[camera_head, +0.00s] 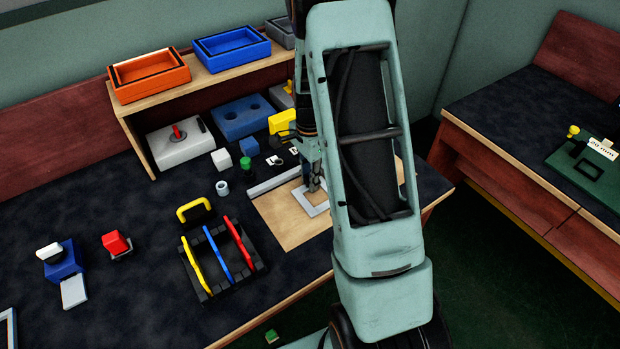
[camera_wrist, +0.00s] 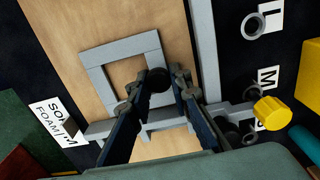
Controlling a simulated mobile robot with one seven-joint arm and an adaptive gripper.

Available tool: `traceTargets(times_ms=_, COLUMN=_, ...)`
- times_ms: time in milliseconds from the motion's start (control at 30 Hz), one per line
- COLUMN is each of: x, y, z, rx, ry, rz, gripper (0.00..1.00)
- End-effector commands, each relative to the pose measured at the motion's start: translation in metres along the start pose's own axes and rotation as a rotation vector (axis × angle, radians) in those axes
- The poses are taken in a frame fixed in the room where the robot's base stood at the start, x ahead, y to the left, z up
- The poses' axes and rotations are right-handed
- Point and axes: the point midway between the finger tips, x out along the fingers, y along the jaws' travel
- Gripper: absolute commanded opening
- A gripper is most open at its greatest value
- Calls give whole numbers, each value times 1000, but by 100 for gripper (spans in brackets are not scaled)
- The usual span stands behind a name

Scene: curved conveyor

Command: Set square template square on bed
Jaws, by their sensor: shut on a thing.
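The square template (camera_head: 311,208) is a light grey square frame over the wooden bed (camera_head: 280,222). The wrist view shows the template (camera_wrist: 118,47) above the bare wood of the bed (camera_wrist: 100,18). It looks slightly turned relative to the long grey rail (camera_wrist: 204,50) on its right, with a gap between. My gripper (camera_wrist: 164,82) is shut on the template, its fingers at the frame's right and near part. In the head view my gripper (camera_head: 314,186) points down over the bed, partly behind my arm. I cannot tell whether the template touches the bed.
A black rack (camera_head: 222,262) with yellow, blue and red pieces stands left of the bed. A green-topped piece (camera_head: 246,166), white block (camera_head: 222,160) and blue block (camera_head: 249,147) stand behind. A yellow knob (camera_wrist: 272,113) is right of the rail. Labels lie around the bed.

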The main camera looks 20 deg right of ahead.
Motion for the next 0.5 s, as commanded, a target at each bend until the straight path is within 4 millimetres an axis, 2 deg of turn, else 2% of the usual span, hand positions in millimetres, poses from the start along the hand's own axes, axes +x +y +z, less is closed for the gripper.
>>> traceTargets(times_ms=300, x=3, y=0, z=0, rx=0, ry=1, rz=-1, gripper=0)
traceTargets(times_ms=333, x=3, y=0, z=0, rx=0, ry=1, rz=-1, gripper=19)
traceTargets(times_ms=500, x=2, y=0, z=0, rx=0, ry=1, rz=-1, gripper=36)
